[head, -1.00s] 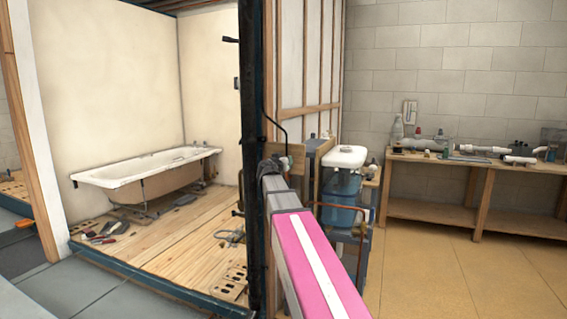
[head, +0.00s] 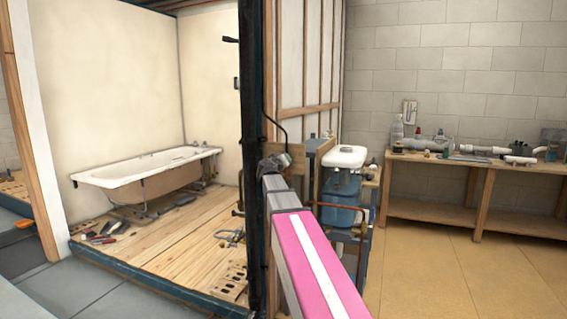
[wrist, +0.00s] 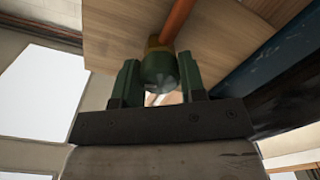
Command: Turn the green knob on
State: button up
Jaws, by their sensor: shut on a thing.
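The green knob (wrist: 160,72) shows in the wrist view as a dark green round piece with a brass collar behind it, at the end of a copper-coloured pipe (wrist: 178,20). My gripper (wrist: 159,66) has one green finger on each side of the knob and is shut on it. In the head view, my arm reaches forward from the bottom edge, and its end is beside the dark post. I cannot tell how far the knob is turned.
A dark upright post (head: 253,120) stands just left of my arm. A white-topped blue cistern (head: 342,185) is at right. A workbench (head: 430,165) with pipe fittings lines the back wall. A bathtub (head: 145,168) sits at left. The tan floor at right is clear.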

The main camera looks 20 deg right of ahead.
jog(key=n, duration=0.6)
jog(key=shift+a, duration=0.1)
jog(key=n, duration=0.6)
jog(key=shift+f+n, duration=0.15)
jog(key=shift+n, duration=0.15)
dwell(0.4)
jog(key=o, duration=0.9)
jog(key=v, duration=1)
jog(key=shift+s+a, duration=0.25)
jog(key=shift+a, duration=0.05)
jog(key=shift+a, duration=0.1)
